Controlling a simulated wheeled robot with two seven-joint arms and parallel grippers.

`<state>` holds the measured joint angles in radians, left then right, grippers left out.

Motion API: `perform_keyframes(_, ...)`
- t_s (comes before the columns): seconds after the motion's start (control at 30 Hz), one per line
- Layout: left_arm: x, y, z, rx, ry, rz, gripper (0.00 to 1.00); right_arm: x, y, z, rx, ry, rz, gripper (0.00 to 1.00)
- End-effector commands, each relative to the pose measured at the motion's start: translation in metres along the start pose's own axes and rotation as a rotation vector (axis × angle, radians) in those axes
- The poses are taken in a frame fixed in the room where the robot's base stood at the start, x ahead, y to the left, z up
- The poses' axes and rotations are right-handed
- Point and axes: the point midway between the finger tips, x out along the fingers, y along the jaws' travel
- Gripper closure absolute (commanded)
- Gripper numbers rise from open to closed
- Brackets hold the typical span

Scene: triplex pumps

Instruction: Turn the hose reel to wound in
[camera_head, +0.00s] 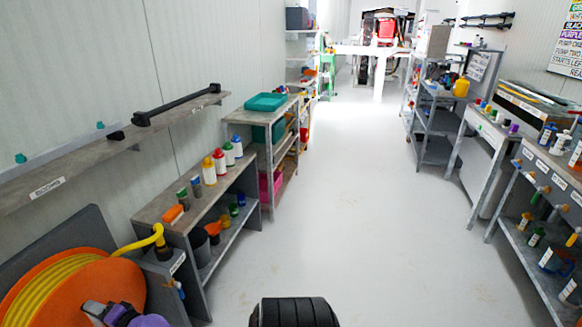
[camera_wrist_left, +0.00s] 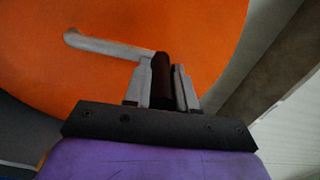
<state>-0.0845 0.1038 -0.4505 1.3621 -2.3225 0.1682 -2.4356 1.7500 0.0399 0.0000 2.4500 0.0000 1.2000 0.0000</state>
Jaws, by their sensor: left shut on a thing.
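The hose reel (camera_head: 122,280) has an orange disc with yellow hose (camera_head: 45,285) wound on it, at the lower left of the head view. The orange disc (camera_wrist_left: 190,25) fills much of the left wrist view. A grey crank arm (camera_wrist_left: 100,45) on it leads to a dark handle (camera_wrist_left: 161,80). My left gripper (camera_wrist_left: 163,85) is shut on this handle, with one finger on each side of it. In the head view the left gripper (camera_head: 95,309) shows at the bottom edge, in front of the disc. My right gripper is not in view.
A yellow hose end (camera_head: 145,242) curves up beside a low grey shelf (camera_head: 165,205) holding bottles. A wall shelf (camera_head: 85,158) runs above the reel. Racks and a bench (camera_head: 478,135) line the right side. The white floor (camera_head: 335,200) between is clear.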

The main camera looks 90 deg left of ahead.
Motion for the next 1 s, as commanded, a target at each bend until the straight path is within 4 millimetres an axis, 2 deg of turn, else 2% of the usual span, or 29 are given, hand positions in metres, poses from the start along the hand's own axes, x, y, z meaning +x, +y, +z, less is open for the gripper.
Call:
perform_keyframes(0.13, -0.001, 0.001, -0.002, -0.002, 0.003, 0.003, 1.0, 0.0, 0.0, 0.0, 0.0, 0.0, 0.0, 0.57)
perform_keyframes(0.17, -0.001, 0.001, -0.002, -0.002, 0.004, 0.003, 0.68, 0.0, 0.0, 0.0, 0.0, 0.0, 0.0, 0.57)
perform_keyframes(0.2, -0.001, 0.002, -0.002, -0.002, 0.003, 0.003, 0.55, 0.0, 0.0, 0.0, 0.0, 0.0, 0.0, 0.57)
perform_keyframes(0.23, 0.0, 0.001, -0.002, -0.002, 0.003, 0.003, 0.49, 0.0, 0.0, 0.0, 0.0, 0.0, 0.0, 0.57)
perform_keyframes(0.57, -0.004, 0.001, 0.001, -0.001, -0.002, 0.002, 0.49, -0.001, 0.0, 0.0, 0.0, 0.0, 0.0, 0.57)
perform_keyframes(0.67, -0.02, 0.001, 0.001, -0.001, -0.001, 0.004, 0.49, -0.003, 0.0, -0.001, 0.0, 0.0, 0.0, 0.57)
perform_keyframes(0.9, -0.079, 0.002, 0.0, 0.0, 0.001, 0.005, 0.49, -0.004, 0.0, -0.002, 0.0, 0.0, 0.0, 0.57)
perform_keyframes(1.0, -0.095, 0.002, 0.0, 0.0, 0.001, 0.004, 0.49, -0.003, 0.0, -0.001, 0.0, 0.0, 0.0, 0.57)
